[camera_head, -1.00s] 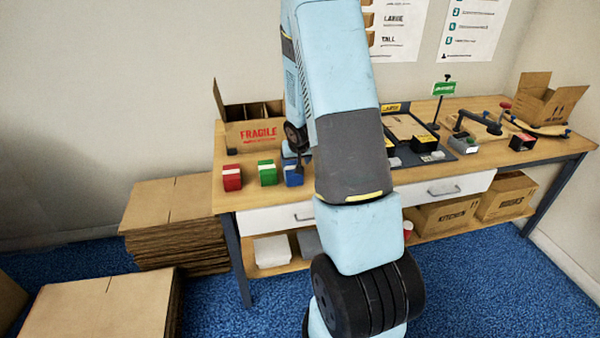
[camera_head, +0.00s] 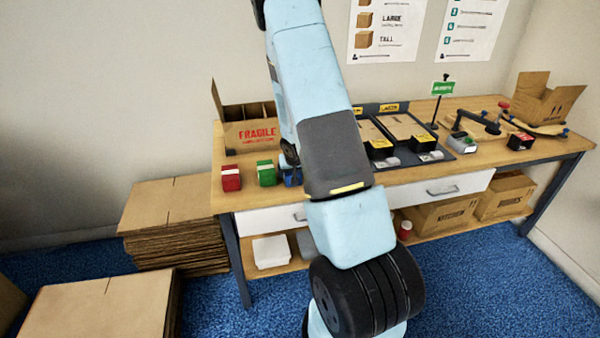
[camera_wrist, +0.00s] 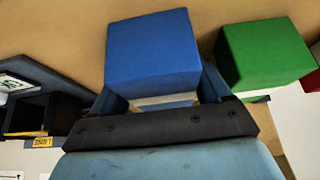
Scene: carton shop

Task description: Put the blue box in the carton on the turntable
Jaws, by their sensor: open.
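The blue box (camera_head: 291,177) stands on the bench at the front left, partly hidden by my arm in the head view. In the wrist view the blue box (camera_wrist: 153,55) fills the space in front of my gripper (camera_wrist: 162,88). The two fingers are apart, one at each side of the box's lower part; I cannot tell whether they touch it. In the head view the fingers are hidden behind my arm. An open divided carton marked FRAGILE (camera_head: 250,133) stands behind the boxes. Another open carton (camera_head: 548,100) stands at the bench's far right.
A green box (camera_head: 266,173) stands close left of the blue box; it shows at right in the wrist view (camera_wrist: 262,52). A red box (camera_head: 231,178) is farther left. Black-framed trays with flat cartons (camera_head: 405,127) and a lever tool (camera_head: 480,122) occupy the bench's middle and right.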

